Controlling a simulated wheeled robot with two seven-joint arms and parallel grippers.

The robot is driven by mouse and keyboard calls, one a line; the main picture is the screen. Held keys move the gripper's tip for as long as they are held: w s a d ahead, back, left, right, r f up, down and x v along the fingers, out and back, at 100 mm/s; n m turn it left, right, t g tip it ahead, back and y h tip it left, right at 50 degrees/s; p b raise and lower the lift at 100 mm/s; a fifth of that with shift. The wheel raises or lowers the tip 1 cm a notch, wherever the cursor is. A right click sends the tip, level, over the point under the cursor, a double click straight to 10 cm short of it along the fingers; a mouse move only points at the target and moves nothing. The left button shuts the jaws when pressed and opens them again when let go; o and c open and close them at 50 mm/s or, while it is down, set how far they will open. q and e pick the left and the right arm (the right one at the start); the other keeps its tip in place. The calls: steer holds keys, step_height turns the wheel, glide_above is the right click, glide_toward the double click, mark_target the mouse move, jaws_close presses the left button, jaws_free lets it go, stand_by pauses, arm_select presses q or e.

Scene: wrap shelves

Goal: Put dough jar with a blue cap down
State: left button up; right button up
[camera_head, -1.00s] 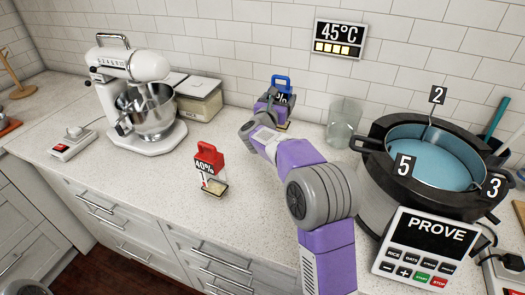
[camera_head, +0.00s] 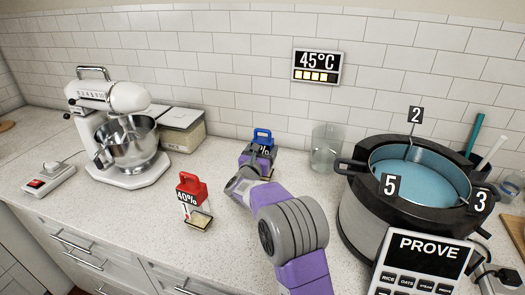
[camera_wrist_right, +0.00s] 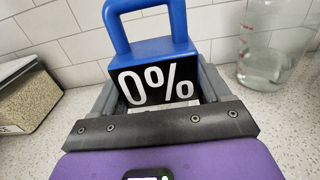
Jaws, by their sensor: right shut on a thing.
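The dough jar with a blue handled cap (camera_head: 262,134) is at the back of the counter, near the tiled wall. In the right wrist view the blue cap (camera_wrist_right: 150,46) stands upright over a black label reading "0%". My right gripper (camera_head: 257,166) is shut on this jar, its fingers on both sides below the cap. The jar's base is hidden behind my gripper, so I cannot tell whether it touches the counter. A similar jar with a red cap (camera_head: 189,184), labelled 40%, stands on the counter to the left. My left gripper is out of view.
A white stand mixer (camera_head: 127,130) and a lidded container (camera_head: 183,131) stand to the left. A clear glass vessel (camera_head: 326,148) and a large pot (camera_head: 410,190) with blue liquid are on the right.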

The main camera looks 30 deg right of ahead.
steer(key=o, duration=1.3)
steer(key=v, duration=1.2)
steer(key=shift+p, duration=0.3)
